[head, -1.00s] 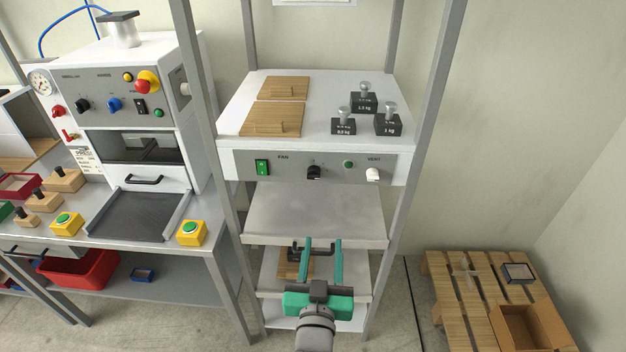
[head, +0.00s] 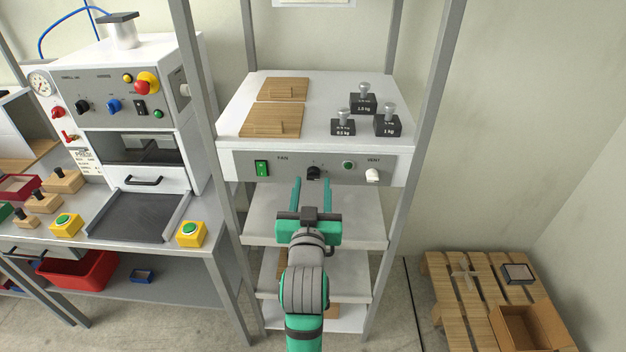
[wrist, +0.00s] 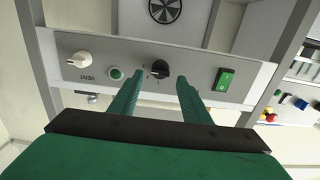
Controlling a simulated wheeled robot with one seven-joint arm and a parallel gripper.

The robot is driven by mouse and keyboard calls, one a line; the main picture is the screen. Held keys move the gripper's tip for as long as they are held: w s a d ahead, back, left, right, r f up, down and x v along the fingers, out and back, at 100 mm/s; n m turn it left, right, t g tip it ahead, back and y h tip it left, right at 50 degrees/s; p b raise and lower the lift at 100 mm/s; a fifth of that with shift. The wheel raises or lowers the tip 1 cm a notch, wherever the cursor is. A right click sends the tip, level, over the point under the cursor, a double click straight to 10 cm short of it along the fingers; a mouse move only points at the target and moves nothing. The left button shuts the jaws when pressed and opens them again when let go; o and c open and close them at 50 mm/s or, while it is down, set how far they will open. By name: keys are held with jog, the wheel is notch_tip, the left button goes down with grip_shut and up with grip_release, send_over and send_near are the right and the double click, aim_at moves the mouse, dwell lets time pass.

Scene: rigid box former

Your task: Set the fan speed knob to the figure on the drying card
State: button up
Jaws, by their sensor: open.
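The black fan knob (head: 313,172) sits in the middle of the grey control panel on the drying rack, right of the FAN label. It also shows in the wrist view (wrist: 160,69), between and beyond my fingertips. Its scale figures are too small to read. My gripper (head: 312,182) is open and empty, its two green fingers pointing at the knob from just below and in front; in the wrist view the fingers (wrist: 163,80) stand either side of it, apparently not touching. A pale card (head: 315,2) on the wall is cut off at the top edge, its text not visible.
On the panel are a green switch (head: 262,168), a green button (head: 348,165) and a white VENT knob (head: 372,175). Wooden boards (head: 272,120) and several black weights (head: 363,103) lie above. Grey rack posts (head: 425,120) flank the panel.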

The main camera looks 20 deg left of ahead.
aim_at(313, 178)
jog(key=shift+x, duration=1.65)
jog(key=shift+a, duration=0.15)
jog(key=c, duration=1)
